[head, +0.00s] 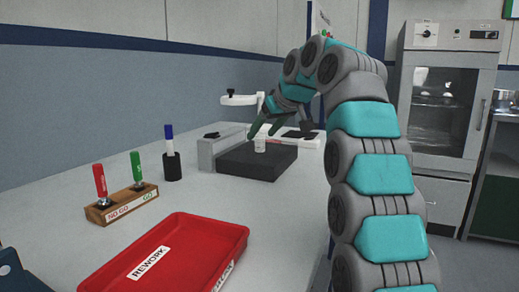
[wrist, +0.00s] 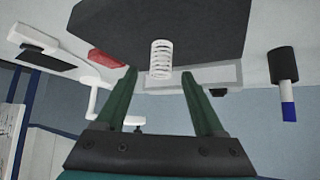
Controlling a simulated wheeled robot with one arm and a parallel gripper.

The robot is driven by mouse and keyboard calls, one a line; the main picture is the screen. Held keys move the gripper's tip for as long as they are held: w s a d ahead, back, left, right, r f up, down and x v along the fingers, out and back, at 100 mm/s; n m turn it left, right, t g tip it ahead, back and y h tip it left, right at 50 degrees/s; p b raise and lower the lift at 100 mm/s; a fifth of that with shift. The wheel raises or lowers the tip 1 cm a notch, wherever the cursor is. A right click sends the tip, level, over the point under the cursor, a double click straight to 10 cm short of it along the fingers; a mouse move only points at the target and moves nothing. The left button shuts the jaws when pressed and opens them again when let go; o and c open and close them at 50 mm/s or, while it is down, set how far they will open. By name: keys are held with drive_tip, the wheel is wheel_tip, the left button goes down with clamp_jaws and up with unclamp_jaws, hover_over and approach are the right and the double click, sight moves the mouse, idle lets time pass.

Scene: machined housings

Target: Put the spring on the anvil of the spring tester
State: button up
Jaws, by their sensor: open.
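A pale coil spring (head: 260,146) stands upright on a black block (head: 235,161) on the bench. It also shows in the wrist view (wrist: 160,58), upright on the block's dark surface (wrist: 205,30), though that picture is upside down. My gripper (head: 262,135) is just above the spring. In the wrist view my gripper (wrist: 161,72) is open, with green fingers apart and the spring showing between their tips; nothing is held. A white post with a side arm (head: 240,99) stands behind; I cannot tell whether it belongs to the spring tester. The anvil is not clearly visible.
A grey box (head: 208,151) adjoins the black block on the left. A white unit with a dark panel (head: 300,139) lies to the right. A red REWORK tray (head: 235,235), a wooden gauge holder (head: 120,207) and a black pen cup (head: 172,168) stand nearer. Bench between them is clear.

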drive_tip(key=shift+x, duration=1.2)
drive_tip(key=shift+c, duration=0.2)
clamp_jaws()
